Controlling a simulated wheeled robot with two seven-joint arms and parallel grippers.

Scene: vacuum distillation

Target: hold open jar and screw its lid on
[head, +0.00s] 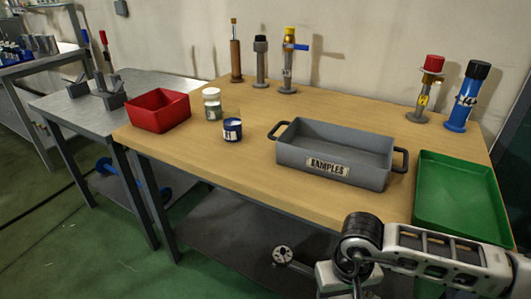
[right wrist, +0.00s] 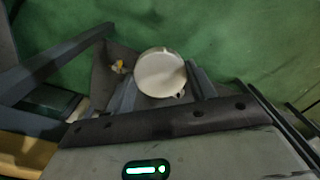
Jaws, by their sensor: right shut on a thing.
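A small jar (head: 232,130) with a blue and white label stands upright on the wooden table, left of the grey tray. My left gripper is not in view.
A grey SAMPLES tray (head: 325,172), a red bin (head: 158,110) and a green tray (head: 463,190) stand on the wooden table (head: 235,172). Several upright cylinders line the back, including a blue one (head: 467,97). The front-left table top is clear.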

